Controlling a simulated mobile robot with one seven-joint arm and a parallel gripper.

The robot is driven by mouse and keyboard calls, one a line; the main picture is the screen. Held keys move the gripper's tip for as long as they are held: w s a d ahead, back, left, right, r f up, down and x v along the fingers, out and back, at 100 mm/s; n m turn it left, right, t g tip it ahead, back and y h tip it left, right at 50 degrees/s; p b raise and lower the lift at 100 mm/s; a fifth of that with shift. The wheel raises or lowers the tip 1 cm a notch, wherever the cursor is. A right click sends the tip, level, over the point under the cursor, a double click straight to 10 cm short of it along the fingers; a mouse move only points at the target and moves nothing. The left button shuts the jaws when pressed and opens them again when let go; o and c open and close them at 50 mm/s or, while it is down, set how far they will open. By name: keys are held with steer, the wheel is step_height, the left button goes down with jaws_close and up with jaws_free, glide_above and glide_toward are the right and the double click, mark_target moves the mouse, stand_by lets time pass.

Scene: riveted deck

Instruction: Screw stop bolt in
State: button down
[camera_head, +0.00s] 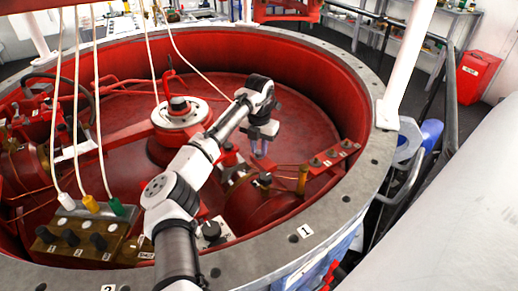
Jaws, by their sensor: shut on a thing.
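My gripper (261,146) points down inside the red round pit, right of its middle. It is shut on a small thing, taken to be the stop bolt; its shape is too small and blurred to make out. Below the gripper is a metal fitting (240,178) on red machinery, with a dark round knob beside it. The gripper appears above this fitting; I cannot tell whether the held thing touches it. My arm reaches in over the near rim and hides part of the pit floor.
The grey bolted rim (262,262) rings the pit. A brass block (82,240) with black knobs and white, yellow and green plugs stands at left. A yellow post (302,180) and red bracket (335,154) stand at right.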

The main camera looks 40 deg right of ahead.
mark_target(259, 152)
steer(key=shift+w+r, duration=0.1)
steer(key=shift+r, duration=0.15)
steer(key=c, duration=1.3)
jaws_free()
steer(key=shift+o, duration=0.5)
steer(key=shift+f, duration=0.1)
step_height(259, 152, up, 14)
steer(key=shift+f, duration=0.1)
